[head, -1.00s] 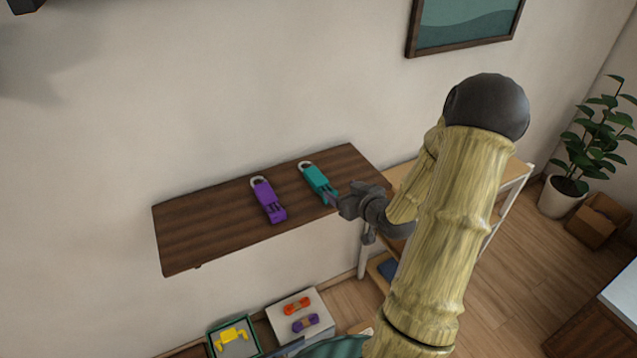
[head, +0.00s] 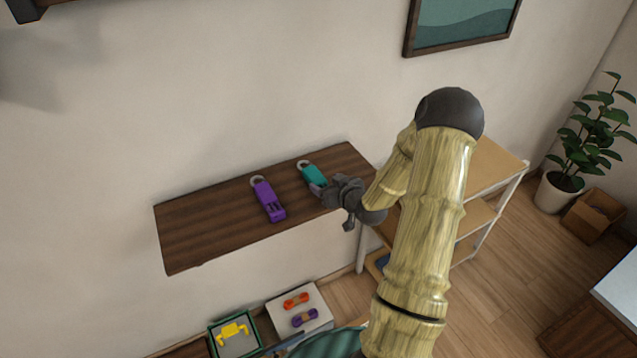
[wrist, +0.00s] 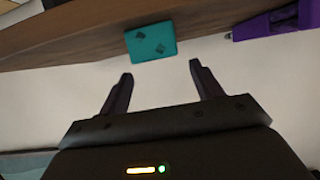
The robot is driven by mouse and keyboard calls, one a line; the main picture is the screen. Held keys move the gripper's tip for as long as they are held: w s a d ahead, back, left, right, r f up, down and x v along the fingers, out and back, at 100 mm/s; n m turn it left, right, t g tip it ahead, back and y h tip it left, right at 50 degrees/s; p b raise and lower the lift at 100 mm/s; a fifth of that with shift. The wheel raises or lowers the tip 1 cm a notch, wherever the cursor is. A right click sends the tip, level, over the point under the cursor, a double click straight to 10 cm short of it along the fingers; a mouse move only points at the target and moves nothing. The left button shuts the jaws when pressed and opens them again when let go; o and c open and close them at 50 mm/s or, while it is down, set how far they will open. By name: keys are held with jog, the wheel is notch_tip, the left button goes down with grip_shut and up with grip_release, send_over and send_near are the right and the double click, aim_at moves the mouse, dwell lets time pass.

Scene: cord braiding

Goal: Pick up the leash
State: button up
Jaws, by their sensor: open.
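Two leash-like items with pale rings lie on a dark wooden wall shelf (head: 215,232): a teal one (head: 313,175) at right and a purple one (head: 268,200) to its left. I cannot tell which one the task means. My gripper (head: 323,189) is at the near end of the teal item and hides part of it. In the wrist view my gripper's (wrist: 161,72) two dark fingers are apart with nothing between them. The teal item's end (wrist: 151,43) is just beyond the fingertips, between their lines. The purple item (wrist: 262,26) is at the upper right.
Below the shelf are a green-edged tray (head: 252,347) with a yellow item (head: 232,333) and a white board with orange (head: 295,301) and purple (head: 304,317) cord bundles. A light wooden rack (head: 480,190) stands right of the shelf. The shelf's left part is clear.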

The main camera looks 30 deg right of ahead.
aim_at(317, 178)
jog(key=shift+p+x, duration=1.05)
jog(key=shift+x, duration=1.25)
jog(key=shift+s+a+f, duration=0.1)
jog(key=shift+f, duration=0.05)
jog(key=c, duration=1.2)
jog(key=shift+o, duration=0.2)
notch_tip(317, 178, up, 10)
jog(key=b, duration=0.2)
jog(key=shift+b, duration=0.4)
